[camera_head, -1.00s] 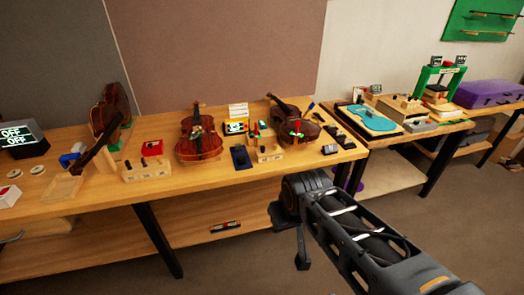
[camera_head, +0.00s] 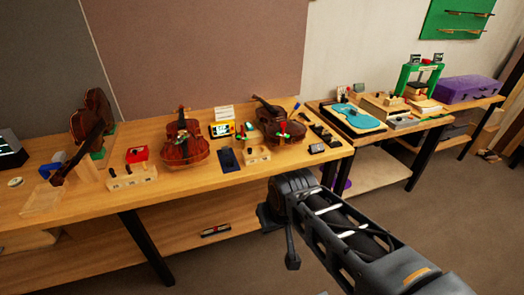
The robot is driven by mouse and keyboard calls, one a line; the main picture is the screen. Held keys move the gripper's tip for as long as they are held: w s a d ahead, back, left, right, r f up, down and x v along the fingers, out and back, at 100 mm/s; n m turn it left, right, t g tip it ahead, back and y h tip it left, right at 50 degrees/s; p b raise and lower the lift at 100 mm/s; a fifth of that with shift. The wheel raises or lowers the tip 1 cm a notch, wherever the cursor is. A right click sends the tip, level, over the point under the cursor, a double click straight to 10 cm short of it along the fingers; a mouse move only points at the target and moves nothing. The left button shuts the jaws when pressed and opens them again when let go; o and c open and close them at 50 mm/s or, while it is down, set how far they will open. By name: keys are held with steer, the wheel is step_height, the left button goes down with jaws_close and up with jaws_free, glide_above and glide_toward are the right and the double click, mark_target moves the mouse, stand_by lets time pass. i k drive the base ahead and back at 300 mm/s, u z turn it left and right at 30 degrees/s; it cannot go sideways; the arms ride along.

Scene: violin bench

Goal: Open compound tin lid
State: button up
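A small pale round tin-like piece (camera_head: 15,182) lies flat near the left end of the long wooden bench (camera_head: 95,212). It is too small to tell whether it is the compound tin or how its lid sits. My gripper (camera_head: 279,240) is at the end of my dark arm, in front of the bench edge and well to the right of this piece. It appears to touch nothing. Its fingers are dark and partly hidden by the arm, so I cannot tell how far apart they are.
Several violins stand on the bench, one at its middle (camera_head: 184,140). A red box (camera_head: 136,154) is near a wooden block with holes (camera_head: 131,178). A second table (camera_head: 385,133) carries a blue violin-shaped piece (camera_head: 358,117). A purple case (camera_head: 469,90) lies far right. The floor at lower right is clear.

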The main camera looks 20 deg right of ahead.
mark_target(139, 152)
steer(key=u, duration=0.15)
steer(key=i, duration=0.3)
steer(key=u, duration=1.05)
steer(key=i, duration=1.45)
steer(key=u, duration=0.25)
